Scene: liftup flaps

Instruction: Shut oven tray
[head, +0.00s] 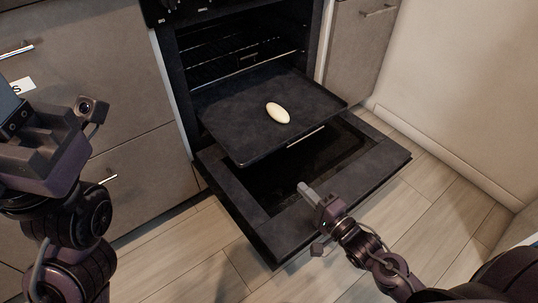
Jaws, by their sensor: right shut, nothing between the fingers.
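The dark oven tray (234,134) is pulled partly out of the oven (183,92) and sticks out over the lowered oven door (386,165). A pale oval item (277,113) lies on the tray. My right gripper (305,189) is shut and empty, in front of the tray's front edge and over the open door in the picture. I cannot tell whether it touches the door. My left arm is at the left edge of the head view; its gripper fingers are not visible.
Wire racks (240,62) show inside the oven above the tray. Grey cabinets with metal handles (107,178) stand to the left, and another cabinet (357,45) stands to the right beside a pale wall (460,90). The wooden floor (190,262) in front is clear.

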